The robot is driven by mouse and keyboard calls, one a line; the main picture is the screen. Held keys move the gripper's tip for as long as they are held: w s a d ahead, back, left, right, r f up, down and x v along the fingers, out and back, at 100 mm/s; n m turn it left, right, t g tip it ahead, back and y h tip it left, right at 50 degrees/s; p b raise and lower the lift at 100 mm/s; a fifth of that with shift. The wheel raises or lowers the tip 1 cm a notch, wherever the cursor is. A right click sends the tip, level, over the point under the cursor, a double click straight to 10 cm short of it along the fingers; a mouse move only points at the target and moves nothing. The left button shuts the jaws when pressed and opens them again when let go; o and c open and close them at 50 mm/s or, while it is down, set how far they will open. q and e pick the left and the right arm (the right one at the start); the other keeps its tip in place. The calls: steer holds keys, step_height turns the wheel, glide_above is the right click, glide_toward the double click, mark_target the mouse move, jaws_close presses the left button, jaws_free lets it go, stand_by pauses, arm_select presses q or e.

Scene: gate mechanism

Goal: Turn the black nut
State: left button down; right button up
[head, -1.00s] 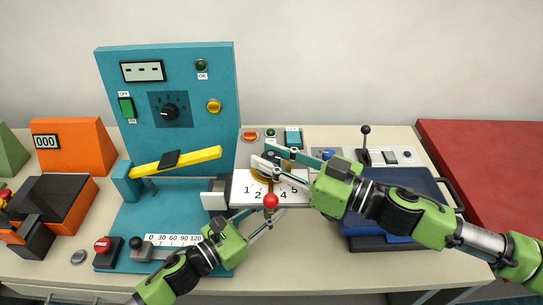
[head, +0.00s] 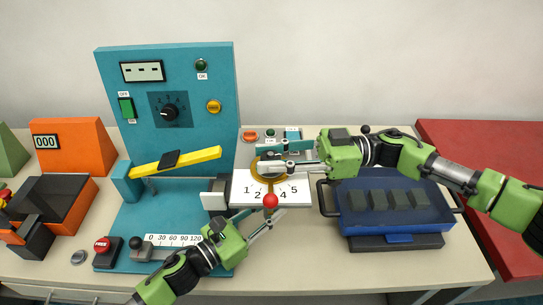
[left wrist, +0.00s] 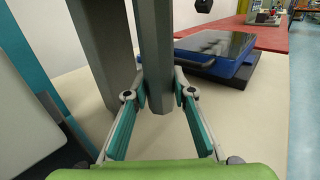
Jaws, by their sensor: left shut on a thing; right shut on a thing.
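My right gripper (head: 275,162) comes in from the right and is shut at the brass-coloured ring (head: 257,181) above the white numbered plate (head: 243,190). Its fingers hide most of what they hold, and the black nut cannot be made out clearly between them. My left gripper (head: 268,222) is shut just below a red ball knob (head: 270,201) at the plate's front edge. In the left wrist view my left gripper (left wrist: 160,88) has its fingertips on either side of a grey post (left wrist: 156,55).
A teal panel (head: 215,100) with a dial and a yellow bar (head: 196,156) stands left of the plate. A blue tray (head: 350,222) with dark blocks lies to the right, below my right arm. Small controls (head: 250,137) stand behind the ring.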

steer(key=shift+n+g+h, duration=0.5)
steer(key=shift+n+g, duration=0.9)
steer(key=shift+g, duration=0.6)
steer(key=shift+n+g, duration=0.3)
steer(key=shift+g, duration=0.2)
steer(key=o, duration=1.1)
steer(key=v, duration=1.2)
steer(key=shift+w+r, duration=0.1)
steer(key=shift+o, duration=0.3)
